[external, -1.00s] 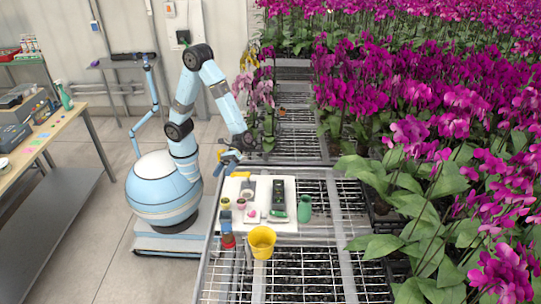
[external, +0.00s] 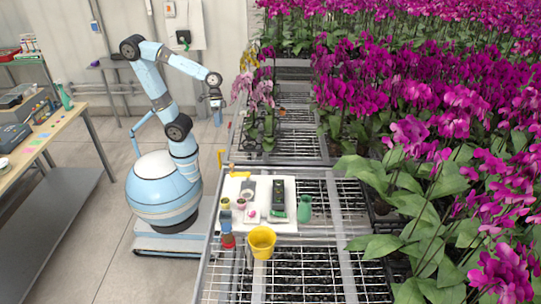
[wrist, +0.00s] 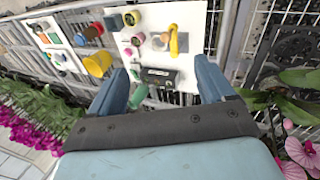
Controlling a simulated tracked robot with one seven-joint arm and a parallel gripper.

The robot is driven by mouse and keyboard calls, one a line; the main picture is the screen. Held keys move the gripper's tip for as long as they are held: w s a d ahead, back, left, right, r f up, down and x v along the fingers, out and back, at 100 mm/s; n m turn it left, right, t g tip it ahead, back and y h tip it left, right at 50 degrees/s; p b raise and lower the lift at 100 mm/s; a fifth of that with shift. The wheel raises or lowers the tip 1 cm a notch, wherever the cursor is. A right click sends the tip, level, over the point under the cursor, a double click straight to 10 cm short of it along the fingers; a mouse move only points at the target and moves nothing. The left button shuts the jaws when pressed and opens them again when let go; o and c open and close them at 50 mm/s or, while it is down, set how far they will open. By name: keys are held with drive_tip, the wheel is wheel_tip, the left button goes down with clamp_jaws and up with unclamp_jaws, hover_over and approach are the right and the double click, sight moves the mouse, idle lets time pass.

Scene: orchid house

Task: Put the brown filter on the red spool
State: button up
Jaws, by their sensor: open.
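The red spool (external: 228,241) stands at the bench's left edge, beside the yellow bucket. It also shows in the wrist view (wrist: 98,28), upper left. A small brown round thing (wrist: 88,33) appears right against it there, perhaps the brown filter; I cannot tell whether they touch. I cannot make out the filter clearly in the external view. My gripper (external: 217,103) is raised high beyond the white board, well away from the spool. In the wrist view its jaws (wrist: 165,80) are wide apart with nothing held between them.
A white board (external: 284,224) on the mesh bench holds small pots, a black device (external: 278,203) and a pink item (external: 251,213). A green bottle (external: 305,208) and the yellow bucket (external: 262,241) stand close by. Orchids (external: 420,130) crowd the right side. Open mesh lies in front.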

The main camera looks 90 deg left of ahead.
drive_tip(key=s+a+r+t+y, duration=0.2)
drive_tip(key=a, duration=0.4)
drive_tip(key=s+a+r+t+y, duration=0.2)
drive_tip(key=a, duration=0.4)
drive_tip(key=shift+a+r+m+t, duration=0.25)
drive_tip(key=shift+r+m+t, duration=0.05)
drive_tip(key=shift+r+m, duration=0.1)
